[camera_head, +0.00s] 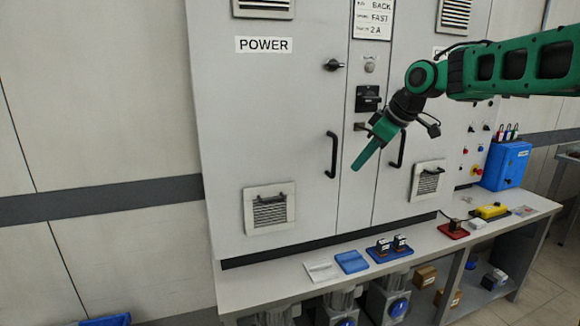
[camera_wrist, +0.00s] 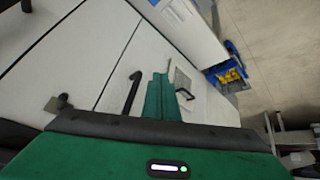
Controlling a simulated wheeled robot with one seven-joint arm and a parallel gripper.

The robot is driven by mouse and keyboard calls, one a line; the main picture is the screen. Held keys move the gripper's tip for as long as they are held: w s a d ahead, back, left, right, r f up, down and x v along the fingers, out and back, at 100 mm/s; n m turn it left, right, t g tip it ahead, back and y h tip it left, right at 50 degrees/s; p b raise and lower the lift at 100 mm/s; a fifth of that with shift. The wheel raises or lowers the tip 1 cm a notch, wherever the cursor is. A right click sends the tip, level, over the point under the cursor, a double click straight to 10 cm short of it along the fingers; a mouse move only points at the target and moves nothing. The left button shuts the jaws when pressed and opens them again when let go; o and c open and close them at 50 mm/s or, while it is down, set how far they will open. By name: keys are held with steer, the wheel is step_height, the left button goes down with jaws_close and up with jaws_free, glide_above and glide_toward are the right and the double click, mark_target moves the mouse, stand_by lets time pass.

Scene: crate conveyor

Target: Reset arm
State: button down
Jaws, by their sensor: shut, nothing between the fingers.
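My green arm reaches in from the right in the head view. My gripper (camera_head: 366,158) hangs in front of the grey power cabinet (camera_head: 295,100), pointing down and to the left. Its green fingers are together, with nothing held between them. In the wrist view my gripper (camera_wrist: 162,85) also shows shut, its fingers side by side. A black door handle (camera_wrist: 132,92) appears left of the fingers there. I cannot tell the exact gap between my gripper and the cabinet doors.
A bench (camera_head: 240,290) below the cabinet holds a blue tray (camera_head: 390,252) with dark components, a red tray (camera_head: 453,230) and a yellow device (camera_head: 491,211). A blue box (camera_head: 506,165) stands at the right. Black handles (camera_head: 332,160) stick out from the doors. Floor is open at lower right.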

steer(key=s+d+f+m+h, duration=0.1)
steer(key=s+d+f+m, duration=0.3)
steer(key=s, duration=0.4)
steer(key=s+d+f+m+h, duration=0.2)
steer(key=s+f+m, duration=0.1)
steer(key=s+f, duration=0.5)
steer(key=s+d+f+m+h, duration=0.1)
steer(key=s+d+f+m, duration=0.3)
steer(key=s, duration=0.5)
steer(key=s+d+f+m+g, duration=0.1)
steer(key=s+d+m+g, duration=0.1)
steer(key=s+d, duration=0.3)
steer(key=s+d+f+m+g, duration=0.1)
steer(key=s+d+m+g, duration=0.2)
steer(key=s, duration=0.9)
steer(key=d+m, duration=0.1)
steer(key=d, duration=0.2)
steer(key=shift+s+d+m, duration=0.15)
steer(key=shift+s+m, duration=0.15)
steer(key=shift+s, duration=0.1)
steer(key=shift+f, duration=0.1)
